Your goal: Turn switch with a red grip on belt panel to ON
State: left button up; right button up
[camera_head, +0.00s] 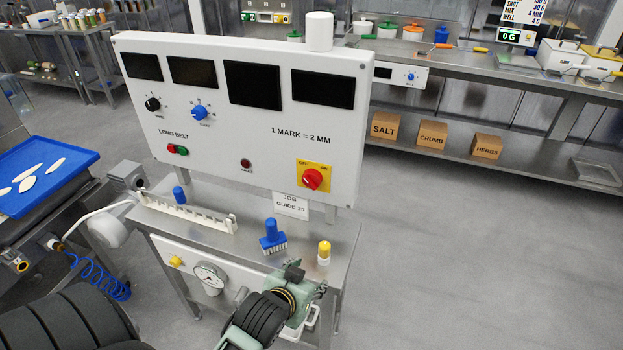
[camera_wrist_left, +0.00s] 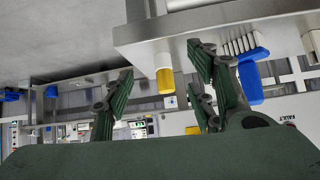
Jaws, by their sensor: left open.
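The switch with a red grip (camera_head: 313,179) sits on a yellow plate at the lower right of the white belt panel (camera_head: 225,150). OFF and ON are lettered at the plate's upper corners. The red grip appears tilted, but its exact setting is too small to tell. My left gripper (camera_head: 308,285) is in front of the small steel table, below the panel and apart from the switch. In the left wrist view my left gripper (camera_wrist_left: 160,100) is open, with nothing between its fingers. My right gripper is not in view.
The small steel table (camera_head: 205,238) under the panel holds a blue brush (camera_head: 272,238), a yellow-capped bottle (camera_head: 324,252), a white notched rail (camera_head: 185,212) and a job guide card (camera_head: 291,206). A blue tray (camera_head: 40,170) lies at left. Open floor is at right.

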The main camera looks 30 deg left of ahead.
aim_at(312, 185)
pick_arm(q)
jog(key=w+a+r+n+t+y, duration=0.1)
jog(key=w+a+r+t, duration=0.1)
jog(key=w+a+r, duration=0.1)
jog(key=w+a+r+n+t+y+p, duration=0.1)
jog(key=w+a+r+t, duration=0.2)
jog(key=w+r, duration=0.2)
jog(key=w+a+r+n+t+y, duration=0.1)
jog(key=w+a+r+t, duration=0.1)
jog(key=w, duration=0.6)
jog(key=shift+w+a+r+p, duration=0.2)
jog(key=shift+a+r, duration=0.25)
jog(key=shift+r, duration=0.2)
jog(key=shift+w+a+r+p, duration=0.2)
jog(key=shift+a+r, duration=0.25)
jog(key=shift+r, duration=0.15)
jog(key=shift+w+a, duration=0.1)
jog(key=shift+w, duration=0.25)
jog(key=shift+c, duration=0.2)
jog(key=c, duration=1)
jog(key=shift+c, duration=0.2)
